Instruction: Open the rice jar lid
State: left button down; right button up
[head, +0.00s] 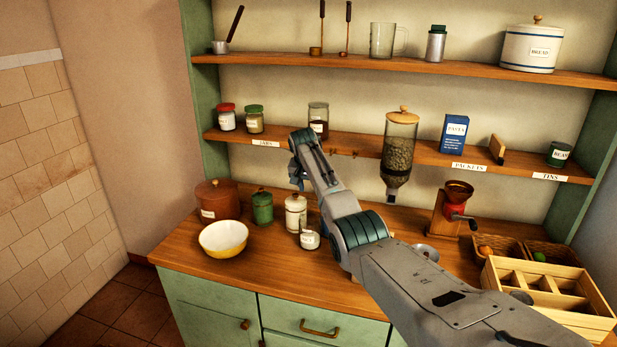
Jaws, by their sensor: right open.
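A white lidded canister (296,216) with a small knob and a label stands upright on the wooden counter (200,270). Its label is too small to read, so I cannot tell whether it is the rice jar. A green lidded canister (262,208) and a brown lidded crock (218,200) stand to its left. Their lids are on. A small white labelled jar (309,240) stands in front of the white canister. My right gripper (296,182) is open, above the white canister and apart from it. My left gripper is out of view.
A yellow bowl (223,238) sits at the counter's front left. On the middle shelf stand a red-lidded jar (226,120), a green-lidded jar (254,122) and a glass jar (318,116).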

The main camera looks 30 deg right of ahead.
jog(key=b+v, duration=0.3)
jog(key=v, duration=0.6)
jog(key=shift+s+r, duration=0.15)
jog(key=shift+r, duration=0.1)
jog(key=shift+a, duration=0.1)
